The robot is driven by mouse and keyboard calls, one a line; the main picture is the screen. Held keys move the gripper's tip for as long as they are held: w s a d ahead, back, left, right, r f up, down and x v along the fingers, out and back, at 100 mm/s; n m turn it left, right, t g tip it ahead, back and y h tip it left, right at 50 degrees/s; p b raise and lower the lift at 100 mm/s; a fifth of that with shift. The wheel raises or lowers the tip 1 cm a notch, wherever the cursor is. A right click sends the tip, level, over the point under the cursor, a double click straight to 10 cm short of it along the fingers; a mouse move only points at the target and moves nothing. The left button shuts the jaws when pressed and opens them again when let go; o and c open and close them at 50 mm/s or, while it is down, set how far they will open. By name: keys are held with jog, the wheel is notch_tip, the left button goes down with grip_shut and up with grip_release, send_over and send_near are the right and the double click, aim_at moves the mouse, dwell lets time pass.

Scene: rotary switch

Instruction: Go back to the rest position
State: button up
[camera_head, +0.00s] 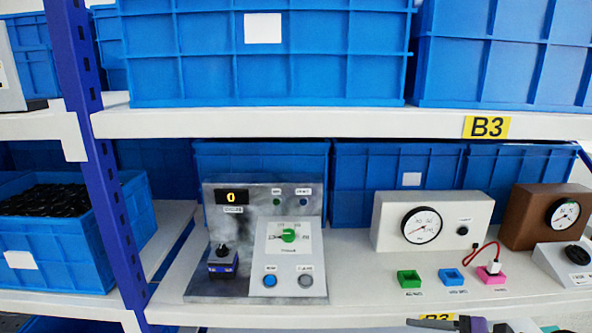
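My gripper (432,323) shows only in part at the bottom edge, right of centre, as dark grey and purple pieces. It is low in front of the shelf edge, apart from the devices, and most of it is cut off by the frame. I cannot tell whether its fingers are open or shut. The grey control panel (208,266) stands on the shelf, left of centre. It has a green rotary knob (288,236) on a white plate, a display reading 0 (232,197), a black knob on a blue base (223,262), and a blue button (270,281).
A white gauge box (460,236) and a brown gauge box (534,234) stand to the right. Green (409,280), blue (451,278) and pink (490,275) sockets sit before them; a red cable enters the pink one. A blue upright (105,190) and upper shelf (300,123) bound the space.

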jog(key=s+a+f+n+t+h, duration=0.15)
jog(key=s+f+h, duration=0.25)
jog(key=s+f, duration=0.5)
jog(key=s+a+f+n+t+h, duration=0.15)
jog(key=s+f+h, duration=0.35)
jog(key=f, duration=0.7)
jog(key=s+n+h+b, duration=0.1)
jog(key=s+n+h, duration=0.15)
jog(key=s, duration=1.05)
jog(key=s+a+r+n+t, duration=0.1)
jog(key=s+r+n+t, duration=0.1)
jog(key=s+r+n, duration=0.4)
jog(key=s+a+r+n+t+b, duration=0.1)
jog(key=s+r+n, duration=0.5)
jog(key=r, duration=0.8)
jog(key=s+t, duration=0.1)
jog(key=s, duration=0.1)
jog(key=shift+s+a+t, duration=0.15)
jog(key=shift+s+t, duration=0.15)
